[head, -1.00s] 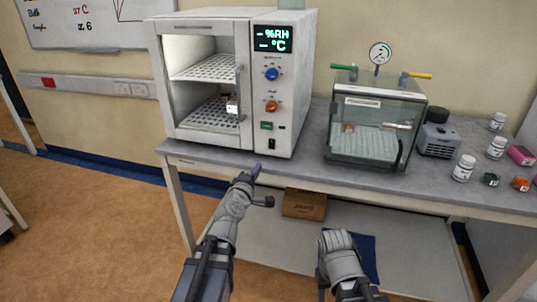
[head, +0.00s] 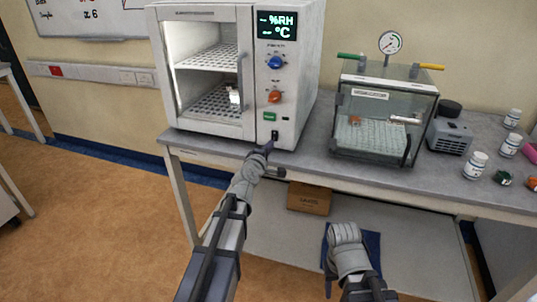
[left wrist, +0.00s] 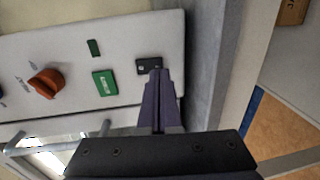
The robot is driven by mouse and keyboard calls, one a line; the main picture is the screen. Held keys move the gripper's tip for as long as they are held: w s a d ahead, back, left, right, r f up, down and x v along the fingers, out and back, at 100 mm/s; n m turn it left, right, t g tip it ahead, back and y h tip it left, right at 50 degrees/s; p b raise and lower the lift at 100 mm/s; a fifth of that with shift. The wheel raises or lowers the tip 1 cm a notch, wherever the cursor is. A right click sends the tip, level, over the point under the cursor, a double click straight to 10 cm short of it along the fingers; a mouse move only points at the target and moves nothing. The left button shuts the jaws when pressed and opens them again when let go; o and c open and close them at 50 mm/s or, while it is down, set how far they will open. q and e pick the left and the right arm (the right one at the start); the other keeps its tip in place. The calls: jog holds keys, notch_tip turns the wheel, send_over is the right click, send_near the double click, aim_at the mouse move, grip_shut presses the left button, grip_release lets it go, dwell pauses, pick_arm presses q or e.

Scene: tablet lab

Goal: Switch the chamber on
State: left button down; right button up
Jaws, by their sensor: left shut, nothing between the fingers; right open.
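The chamber (head: 194,13) is a white cabinet on the bench with a glass-fronted, lit interior. Its display (head: 277,25) shows dashes beside %RH and °C. A black rocker switch (head: 274,135) is low on its control panel, and it also shows in the left wrist view (left wrist: 149,66). My left gripper (head: 267,147) is shut and empty, its tips at the switch's lower edge. In the left wrist view its purple fingers (left wrist: 157,75) overlap part of the switch; I cannot tell whether they touch it. My right gripper (head: 345,234) is open, low before the bench.
A clear box with a gauge (head: 385,120) stands to the right, beside a grey pump (head: 449,136) and white bottles (head: 475,165). A cardboard box (head: 309,198) is below.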

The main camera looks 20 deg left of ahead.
aim_at(275, 136)
pick_arm(q)
jog(key=shift+w+f, duration=0.15)
jog(key=shift+w, duration=0.95)
jog(key=shift+w+f, duration=0.1)
jog(key=shift+w, duration=0.15)
jog(key=shift+s, duration=0.1)
jog(key=shift+d, duration=0.1)
